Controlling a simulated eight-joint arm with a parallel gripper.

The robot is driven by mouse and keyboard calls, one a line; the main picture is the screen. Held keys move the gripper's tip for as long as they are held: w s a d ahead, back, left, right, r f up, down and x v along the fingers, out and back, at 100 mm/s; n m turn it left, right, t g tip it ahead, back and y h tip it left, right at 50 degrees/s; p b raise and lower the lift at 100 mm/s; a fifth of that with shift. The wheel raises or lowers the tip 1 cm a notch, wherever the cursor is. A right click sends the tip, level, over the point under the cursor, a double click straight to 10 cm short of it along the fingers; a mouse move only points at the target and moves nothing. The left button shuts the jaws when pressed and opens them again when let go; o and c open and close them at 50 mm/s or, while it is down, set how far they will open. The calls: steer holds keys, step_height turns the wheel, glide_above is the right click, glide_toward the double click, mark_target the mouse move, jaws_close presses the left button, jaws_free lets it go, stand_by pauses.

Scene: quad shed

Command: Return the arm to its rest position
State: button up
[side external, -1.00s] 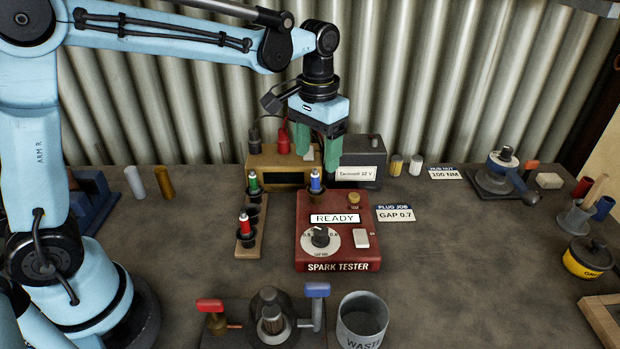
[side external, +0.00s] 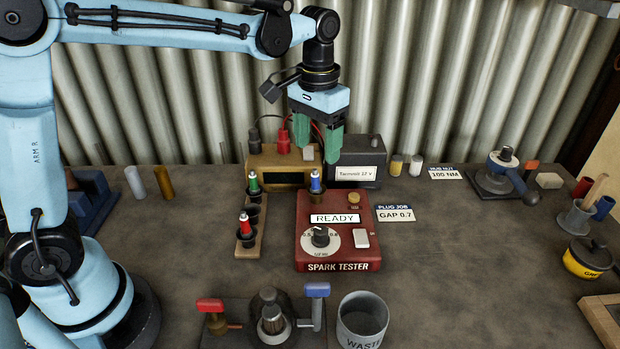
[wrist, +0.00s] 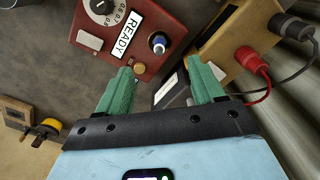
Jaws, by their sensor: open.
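My gripper (side external: 318,146) hangs above the back of the bench with its green fingers apart and nothing between them. In the wrist view the two green fingers of my gripper (wrist: 158,90) also stand apart and empty. In the side view the gripper is in front of the corrugated wall, over the area of the tan meter box and the grey Tecnovolt box. The red spark tester (side external: 338,257) stands below and in front of it, showing READY. A blue-topped plug (side external: 316,180) stands upright in the tester's socket.
A wooden rack (side external: 249,240) left of the tester holds a green-topped and a red-topped plug. The tan box (side external: 268,172) and grey box (side external: 362,168) stand behind. A waste cup (side external: 363,322) and a two-handled fixture (side external: 270,322) are in front.

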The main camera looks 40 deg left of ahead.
steer(key=shift+s+a+r, duration=0.2)
steer(key=shift+s+r, duration=0.05)
steer(key=shift+s, duration=0.2)
steer(key=s+a+f+t, duration=0.1)
steer(key=s+a+t, duration=0.1)
steer(key=s, duration=0.4)
steer(key=s+a+f+t, duration=0.1)
steer(key=s+a+t, duration=0.1)
steer(key=s+t, duration=0.3)
steer(key=shift+s+a, duration=0.25)
steer(key=shift+s, duration=0.2)
